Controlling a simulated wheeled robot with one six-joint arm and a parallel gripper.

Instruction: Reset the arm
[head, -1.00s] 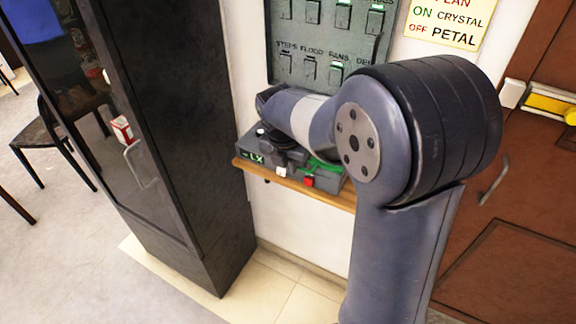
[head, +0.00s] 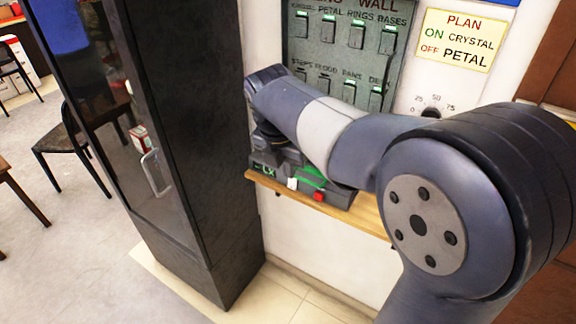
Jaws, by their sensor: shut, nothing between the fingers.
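My arm (head: 330,130) reaches from the lower right across the picture toward the wall panel. Its large shoulder joint fills the lower right, and its far joint bends down at the left, just in front of the panel. My gripper does not show; the arm's own links or the console below may hide it.
A switch panel (head: 345,62) hangs on the wall. A grey console (head: 325,192) with a red button sits on a wooden shelf (head: 372,217) under the arm. A plan sign (head: 462,40) and a dial (head: 432,112) are at right. A dark cabinet (head: 190,130) stands close at left.

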